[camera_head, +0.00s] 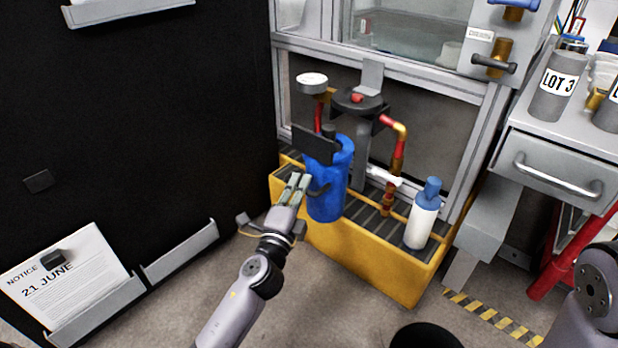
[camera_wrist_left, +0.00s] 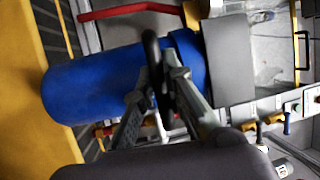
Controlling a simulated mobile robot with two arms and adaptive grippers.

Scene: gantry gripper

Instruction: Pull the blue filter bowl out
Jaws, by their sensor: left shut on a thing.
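The blue filter bowl (camera_head: 328,195) hangs upright at the front of the yellow tray, in the middle of the head view. A dark panel covers part of its upper left side. It fills the left part of the left wrist view (camera_wrist_left: 95,95), lying sideways there. A black handle (camera_wrist_left: 155,70) stands out from it. My left gripper (camera_head: 299,182) is at the bowl's near left side, shut on this handle; its fingers also show in the left wrist view (camera_wrist_left: 162,90). My right gripper is out of sight; only part of my right arm shows at the right edge.
The yellow tray (camera_head: 345,250) with a dark grating stands below. A white bottle with a blue cap (camera_head: 422,215) stands on it, right of the bowl. Red and copper pipes (camera_head: 398,150) rise behind. A drawer unit (camera_head: 560,155) is at right, a black board (camera_head: 120,130) at left.

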